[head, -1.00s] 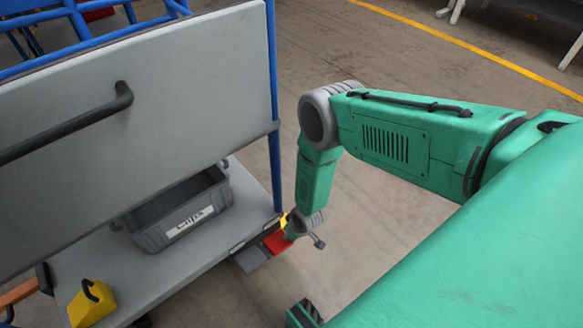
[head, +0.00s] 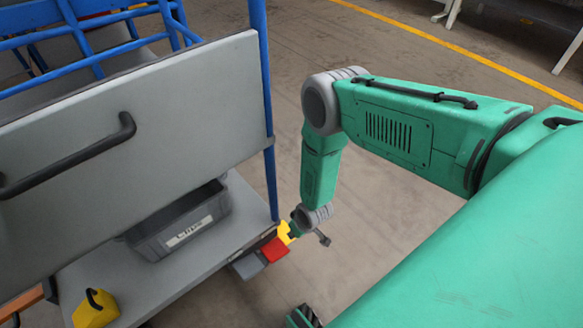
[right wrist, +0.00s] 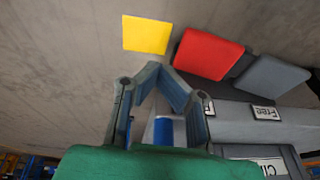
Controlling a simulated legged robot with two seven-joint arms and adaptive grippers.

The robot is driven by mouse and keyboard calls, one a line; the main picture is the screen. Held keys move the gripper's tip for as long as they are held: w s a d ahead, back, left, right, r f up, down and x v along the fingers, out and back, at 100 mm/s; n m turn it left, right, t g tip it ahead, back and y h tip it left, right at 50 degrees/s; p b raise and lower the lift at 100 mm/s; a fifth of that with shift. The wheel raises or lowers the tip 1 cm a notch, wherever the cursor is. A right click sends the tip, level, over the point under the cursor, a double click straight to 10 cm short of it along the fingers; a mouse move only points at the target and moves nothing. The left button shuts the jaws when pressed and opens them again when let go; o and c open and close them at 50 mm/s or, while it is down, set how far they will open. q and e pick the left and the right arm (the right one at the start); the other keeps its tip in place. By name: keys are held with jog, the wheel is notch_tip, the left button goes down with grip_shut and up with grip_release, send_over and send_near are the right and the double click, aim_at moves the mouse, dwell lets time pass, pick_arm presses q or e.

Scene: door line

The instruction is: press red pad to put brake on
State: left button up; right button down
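The red pad (head: 275,250) sits low at the near right corner of the trolley, between a yellow pad (head: 285,233) and a grey pad (head: 246,265). In the right wrist view the red pad (right wrist: 208,54) is ahead and right of my fingertips, with the yellow pad (right wrist: 146,34) ahead and left. My right gripper (right wrist: 161,70) has its fingertips together and holds nothing visible. In the head view its fingers are mostly hidden by the wrist, close by the yellow pad; contact cannot be told. The red pad looks clear of the fingers.
The trolley has a grey panel (head: 200,110) with a dark handle, a blue post (head: 270,180) and a lower shelf. Floor right of the trolley is open.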

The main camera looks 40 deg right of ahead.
notch_tip(320, 180, up, 6)
jog(key=s+d+p, duration=0.1)
jog(key=d+p, duration=0.1)
jog(key=shift+s+d+r, duration=0.15)
jog(key=shift+s, duration=0.25)
